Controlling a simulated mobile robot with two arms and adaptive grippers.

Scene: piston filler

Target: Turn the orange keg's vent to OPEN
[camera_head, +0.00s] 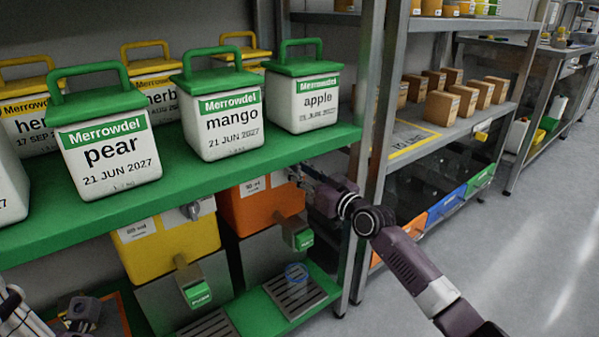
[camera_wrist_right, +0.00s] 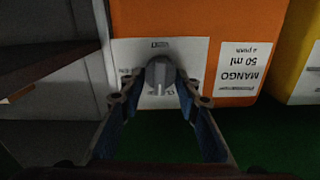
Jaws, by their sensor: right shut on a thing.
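The orange keg (camera_head: 258,207) sits on the lower shelf, under the green shelf, right of a yellow keg. In the right wrist view the orange keg (camera_wrist_right: 200,18) appears upside down, with a MANGO 50 ml label. Its grey vent knob (camera_wrist_right: 160,75) sits on a white plate (camera_wrist_right: 195,55). The plate's markings are small and partly covered. My right gripper (camera_wrist_right: 160,84) has its two blue-padded fingers shut on the knob, one on each side. In the head view the right gripper (camera_head: 306,180) reaches the keg's right side. My left gripper (camera_head: 82,311) is at the lower left, its fingers unclear.
A yellow keg (camera_head: 165,245) stands left of the orange one. Green-lidded tubs of pear (camera_head: 105,155), mango (camera_head: 222,125) and apple (camera_head: 303,100) stand on the green shelf above. A metal shelf post (camera_head: 372,130) rises close to my right arm. The floor at right is clear.

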